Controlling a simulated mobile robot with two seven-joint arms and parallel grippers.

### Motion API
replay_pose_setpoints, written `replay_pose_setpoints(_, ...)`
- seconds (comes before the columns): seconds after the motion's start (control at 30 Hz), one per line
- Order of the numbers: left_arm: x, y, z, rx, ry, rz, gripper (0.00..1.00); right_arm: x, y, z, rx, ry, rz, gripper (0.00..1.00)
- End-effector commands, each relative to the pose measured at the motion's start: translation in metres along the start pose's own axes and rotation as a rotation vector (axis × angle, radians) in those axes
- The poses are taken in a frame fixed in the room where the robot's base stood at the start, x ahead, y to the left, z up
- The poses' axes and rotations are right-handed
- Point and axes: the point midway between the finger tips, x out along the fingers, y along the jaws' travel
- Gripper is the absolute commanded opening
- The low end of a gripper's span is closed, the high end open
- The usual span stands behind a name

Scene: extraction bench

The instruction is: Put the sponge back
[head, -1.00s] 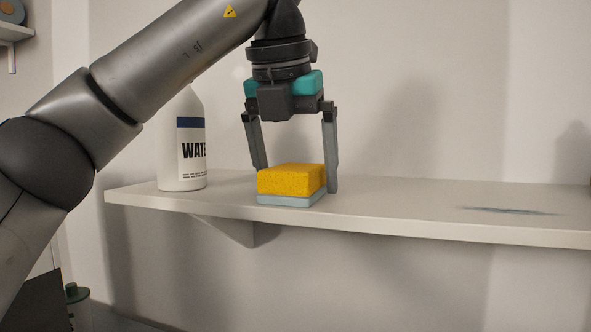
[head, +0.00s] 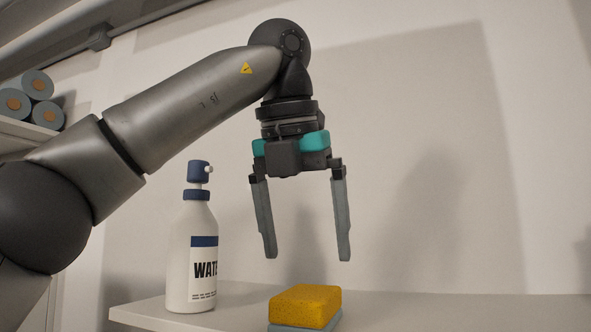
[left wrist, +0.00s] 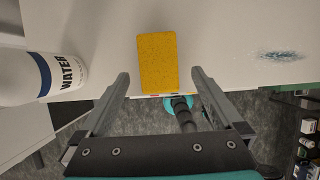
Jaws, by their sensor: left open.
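The yellow sponge (head: 306,304) lies on a blue-grey base (head: 300,327) on the white shelf, near its front edge. It also shows in the left wrist view (left wrist: 157,62), ahead of the fingers. My left gripper (head: 306,258) is open and empty, pointing down above the sponge with a clear gap between the fingertips and the sponge. In the left wrist view its two fingers (left wrist: 160,80) are spread wide apart. My right gripper is not in view.
A white water bottle (head: 192,262) with a blue pump top stands on the shelf (head: 145,313) left of the sponge. A dark smear (left wrist: 281,56) marks the shelf right of the sponge. Rolls (head: 37,84) lie on another shelf at upper left.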

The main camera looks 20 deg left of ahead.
Motion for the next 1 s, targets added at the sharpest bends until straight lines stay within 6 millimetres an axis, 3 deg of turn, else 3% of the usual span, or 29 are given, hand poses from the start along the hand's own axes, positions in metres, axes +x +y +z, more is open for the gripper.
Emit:
replay_pose_setpoints(0.4,-0.058,-0.001,0.000,-0.002,-0.004,0.001,1.00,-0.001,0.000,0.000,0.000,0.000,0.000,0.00)
replay_pose_setpoints(1.0,-0.079,0.000,0.000,0.000,-0.002,-0.001,1.00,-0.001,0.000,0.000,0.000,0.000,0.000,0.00)
